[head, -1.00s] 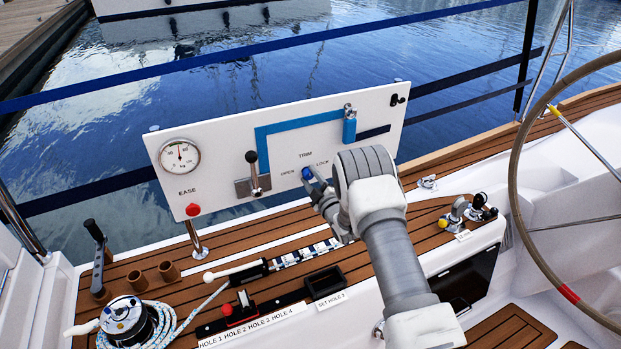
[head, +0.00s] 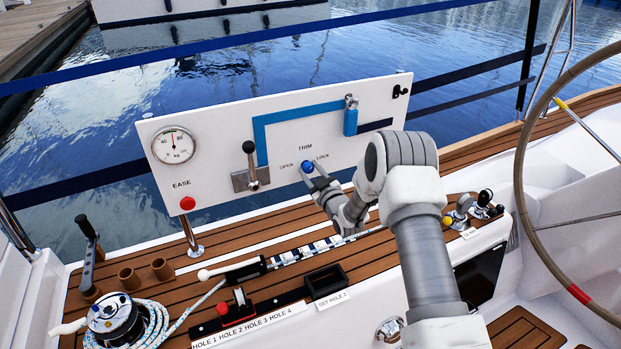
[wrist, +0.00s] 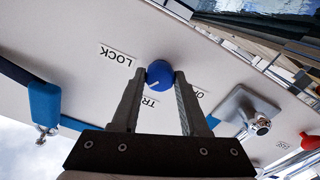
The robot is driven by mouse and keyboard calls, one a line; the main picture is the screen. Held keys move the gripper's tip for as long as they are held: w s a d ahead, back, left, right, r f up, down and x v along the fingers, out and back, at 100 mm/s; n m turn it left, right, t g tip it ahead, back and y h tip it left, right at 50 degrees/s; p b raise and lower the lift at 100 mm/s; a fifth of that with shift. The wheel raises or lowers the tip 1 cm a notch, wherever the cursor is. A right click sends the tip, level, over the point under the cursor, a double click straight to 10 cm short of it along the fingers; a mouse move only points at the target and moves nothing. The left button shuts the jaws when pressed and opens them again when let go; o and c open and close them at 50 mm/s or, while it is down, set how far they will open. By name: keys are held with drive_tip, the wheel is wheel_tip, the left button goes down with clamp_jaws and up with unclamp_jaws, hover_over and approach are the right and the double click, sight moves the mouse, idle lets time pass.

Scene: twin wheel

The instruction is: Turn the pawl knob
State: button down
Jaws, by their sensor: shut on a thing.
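The pawl knob is a small round blue knob (head: 307,167) with a pale mark, on the white panel (head: 222,128) between the OPEN and LOCK labels. In the wrist view the blue knob (wrist: 160,75) sits between the tips of my two fingers. My gripper (head: 316,174) is shut on it, reaching in from the lower right. In the wrist view my gripper (wrist: 161,82) shows a finger on each side of the knob, and the view is upside down, with LOCK to the left of the knob.
A black-knobbed lever (head: 250,165) stands left of the knob. A red EASE button (head: 187,203) and a round gauge (head: 173,145) are farther left. A blue handle (head: 350,121) hangs upper right. A winch (head: 110,314) with rope is at lower left, and the steering wheel (head: 522,160) is at right.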

drive_tip(key=m+b, duration=0.4)
drive_tip(key=m, duration=0.2)
drive_tip(key=shift+f, duration=0.15)
drive_tip(key=shift+m+b, duration=1)
drive_tip(key=shift+m, duration=1.4)
drive_tip(key=shift+c, duration=2.1)
unclamp_jaws()
drive_tip(key=p+v, duration=0.3)
drive_tip(key=v, duration=1.4)
